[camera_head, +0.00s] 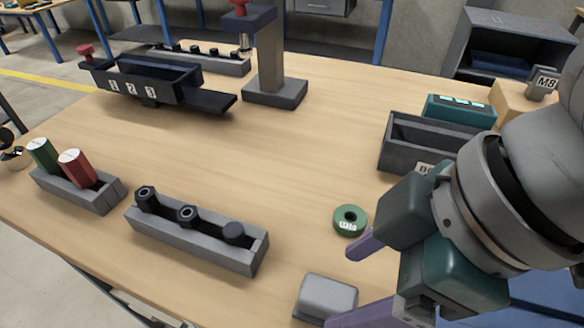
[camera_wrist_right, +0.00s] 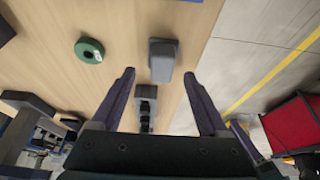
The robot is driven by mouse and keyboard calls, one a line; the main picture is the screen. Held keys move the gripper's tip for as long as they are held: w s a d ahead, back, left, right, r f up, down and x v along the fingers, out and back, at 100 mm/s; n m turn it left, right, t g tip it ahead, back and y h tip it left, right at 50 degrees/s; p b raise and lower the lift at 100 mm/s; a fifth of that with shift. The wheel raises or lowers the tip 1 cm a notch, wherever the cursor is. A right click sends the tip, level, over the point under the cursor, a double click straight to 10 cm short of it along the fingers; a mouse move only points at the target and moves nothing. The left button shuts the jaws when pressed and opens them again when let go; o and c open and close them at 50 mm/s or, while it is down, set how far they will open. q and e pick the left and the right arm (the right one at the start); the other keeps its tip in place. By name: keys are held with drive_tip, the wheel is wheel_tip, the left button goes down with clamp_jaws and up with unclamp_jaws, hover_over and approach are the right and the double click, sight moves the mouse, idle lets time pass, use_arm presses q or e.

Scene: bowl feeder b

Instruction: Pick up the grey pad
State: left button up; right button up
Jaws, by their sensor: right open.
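The grey pad (camera_head: 325,297) is a light grey rounded block lying near the front edge of the wooden table. In the right wrist view the grey pad (camera_wrist_right: 162,62) shows ahead of the fingers, in line with the gap between them. My right gripper (camera_head: 341,288) comes in from the right with its purple fingers apart and nothing between them. In the wrist view the right gripper (camera_wrist_right: 159,77) is open, and the pad appears clear of both fingers. My left gripper cannot be made out in either view.
A green ring (camera_head: 350,220) lies behind the pad. A grey tray with dark nuts (camera_head: 198,238) stands to its left, and a holder with green and red cylinders (camera_head: 76,188) farther left. A dark open bin (camera_head: 425,142) is behind my right gripper. The table's middle is clear.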

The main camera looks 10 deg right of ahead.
sight(330, 294)
drive_tip(key=x, duration=0.2)
drive_tip(key=b+x, duration=0.1)
drive_tip(key=x, duration=0.1)
drive_tip(key=shift+a+f, duration=0.3)
drive_tip(key=shift+a, duration=0.05)
clamp_jaws()
